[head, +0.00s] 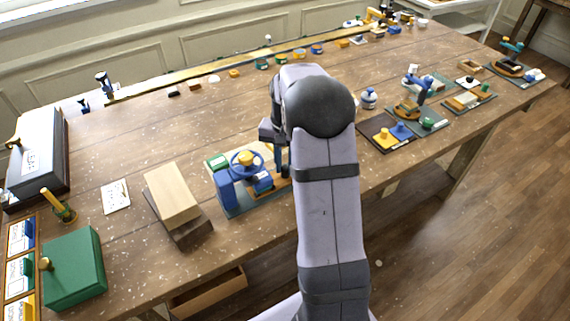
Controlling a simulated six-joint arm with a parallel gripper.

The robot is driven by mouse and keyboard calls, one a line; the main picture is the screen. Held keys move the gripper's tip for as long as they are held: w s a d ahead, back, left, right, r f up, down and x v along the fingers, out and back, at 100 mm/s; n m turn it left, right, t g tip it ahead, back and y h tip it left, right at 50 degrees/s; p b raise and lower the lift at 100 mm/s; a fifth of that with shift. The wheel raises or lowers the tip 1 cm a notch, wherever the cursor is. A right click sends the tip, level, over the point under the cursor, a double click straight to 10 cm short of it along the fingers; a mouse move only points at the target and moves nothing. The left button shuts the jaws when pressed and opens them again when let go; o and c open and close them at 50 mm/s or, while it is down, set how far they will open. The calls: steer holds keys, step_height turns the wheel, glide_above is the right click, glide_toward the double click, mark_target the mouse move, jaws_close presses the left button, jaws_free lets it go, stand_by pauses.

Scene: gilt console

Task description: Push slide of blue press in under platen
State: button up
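The blue press (226,188) stands on a grey-blue base plate at the front middle of the bench. It has a blue handwheel with a yellow hub (245,158) on top. A small blue block (262,182) sits low at its right side, by a brown wooden slide (283,188) that sticks out to the right. The platen is hidden under the wheel. My gripper (284,168) points down at the right end of the press, close to the slide. Whether it touches the slide, and whether its fingers are apart, I cannot tell; my arm hides part of it.
Left of the press lies a pale wooden block (173,194) on a dark base. A green box (74,268) stands at the front left. Right of my arm are a dark tray (385,133) with yellow and blue pieces and another small press (408,108). Bare bench lies behind the press.

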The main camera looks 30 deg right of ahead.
steer(key=shift+a, duration=1.95)
jaws_close()
steer(key=shift+d, duration=0.1)
steer(key=o, duration=0.9)
jaws_free()
steer(key=shift+r, duration=0.1)
steer(key=shift+r, duration=0.2)
step_height(320, 180, up, 7)
steer(key=b, duration=0.2)
steer(key=shift+f, duration=0.1)
